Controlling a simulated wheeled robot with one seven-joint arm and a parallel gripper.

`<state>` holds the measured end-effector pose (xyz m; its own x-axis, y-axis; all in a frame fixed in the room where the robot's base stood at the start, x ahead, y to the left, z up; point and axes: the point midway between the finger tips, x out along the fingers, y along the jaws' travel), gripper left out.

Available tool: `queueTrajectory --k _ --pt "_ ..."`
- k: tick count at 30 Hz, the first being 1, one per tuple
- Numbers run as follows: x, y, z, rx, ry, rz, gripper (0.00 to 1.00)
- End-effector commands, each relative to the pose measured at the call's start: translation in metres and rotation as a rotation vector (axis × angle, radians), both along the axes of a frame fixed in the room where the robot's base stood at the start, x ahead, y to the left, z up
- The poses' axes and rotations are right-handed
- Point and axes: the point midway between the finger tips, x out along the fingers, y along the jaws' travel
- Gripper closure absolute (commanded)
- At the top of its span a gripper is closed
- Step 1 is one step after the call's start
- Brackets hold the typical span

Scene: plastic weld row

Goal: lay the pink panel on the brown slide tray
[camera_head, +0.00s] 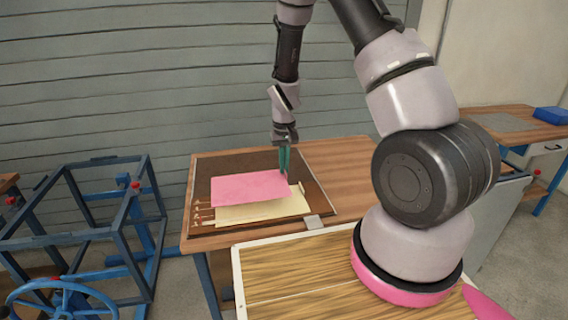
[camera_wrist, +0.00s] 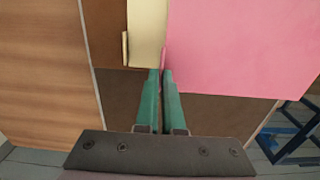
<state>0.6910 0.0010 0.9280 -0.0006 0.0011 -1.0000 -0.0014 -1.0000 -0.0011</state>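The pink panel (camera_head: 248,187) is a flat sheet over the brown slide tray (camera_head: 232,165), overlapping a cream panel (camera_head: 262,211) beneath it. In the wrist view the pink panel (camera_wrist: 240,45) fills the upper right, with the cream panel (camera_wrist: 147,30) to its left and bare brown tray (camera_wrist: 215,112) in front. My gripper (camera_head: 286,152) points down at the pink panel's right edge. Its green fingers (camera_wrist: 161,74) are nearly together, apparently pinching a thin upright lip on that edge. I cannot tell whether the panel hangs just above the cream panel or touches it.
The tray lies on a wooden table (camera_head: 345,165) with a small metal plate (camera_head: 314,222) at its front edge. A pale-rimmed wooden surface (camera_head: 290,268) is nearer. A blue frame (camera_head: 85,215) stands left; another bench (camera_head: 520,122) with a blue bin (camera_head: 551,115) stands right.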

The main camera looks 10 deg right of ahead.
Motion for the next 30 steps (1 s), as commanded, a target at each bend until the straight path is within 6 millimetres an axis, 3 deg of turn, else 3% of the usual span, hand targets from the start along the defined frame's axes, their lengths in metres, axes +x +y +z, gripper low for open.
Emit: queueTrajectory --k 15,30 --pt "0.001 -0.001 -0.039 0.0 -0.001 0.0 1.0" --pt "0.0 -0.001 -0.043 0.0 -0.001 0.0 1.0"
